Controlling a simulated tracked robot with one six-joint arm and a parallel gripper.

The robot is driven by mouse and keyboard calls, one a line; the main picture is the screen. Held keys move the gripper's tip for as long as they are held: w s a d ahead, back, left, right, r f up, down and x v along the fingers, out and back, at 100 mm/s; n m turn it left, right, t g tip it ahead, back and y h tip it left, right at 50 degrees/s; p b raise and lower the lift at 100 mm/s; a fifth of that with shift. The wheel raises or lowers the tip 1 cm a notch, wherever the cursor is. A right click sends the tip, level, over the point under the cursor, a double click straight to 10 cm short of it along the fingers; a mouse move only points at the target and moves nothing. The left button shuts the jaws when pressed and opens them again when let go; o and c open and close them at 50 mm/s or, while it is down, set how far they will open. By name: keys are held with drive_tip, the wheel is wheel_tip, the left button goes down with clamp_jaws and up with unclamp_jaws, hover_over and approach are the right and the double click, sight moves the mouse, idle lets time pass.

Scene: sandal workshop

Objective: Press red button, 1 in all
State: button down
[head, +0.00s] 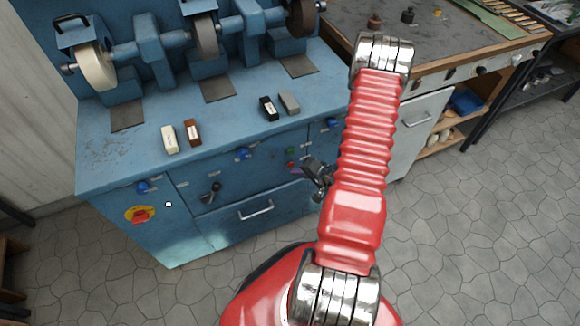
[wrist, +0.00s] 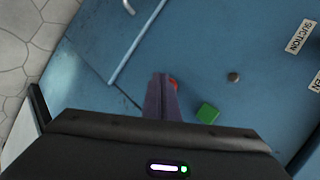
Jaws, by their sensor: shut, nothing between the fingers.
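The red button (head: 290,164) is on the front of the blue grinding bench, just below a green button (head: 291,151). In the wrist view the red button (wrist: 174,84) is mostly hidden behind my fingers; only its right edge shows. My gripper (head: 297,169) is shut and empty, its fingertips close to the red button in the head view. In the wrist view the shut fingers (wrist: 162,77) overlap the button's left side. I cannot tell whether they touch it. The green button (wrist: 208,113) is to the right of the fingers in the wrist view.
A red rotary switch on a yellow disc (head: 140,214) is at the bench's left front. A drawer handle (head: 256,211) and a black lever (head: 211,190) stick out of the front. Small blocks (head: 268,108) lie on top.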

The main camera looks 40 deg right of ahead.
drive_tip(key=shift+s, duration=0.15)
drive_tip(key=s, duration=0.1)
drive_tip(key=s+a, duration=0.1)
drive_tip(key=s, duration=0.2)
drive_tip(key=shift+s+a, duration=0.25)
drive_tip(key=shift+s, duration=0.1)
idle(0.4)
idle(0.8)
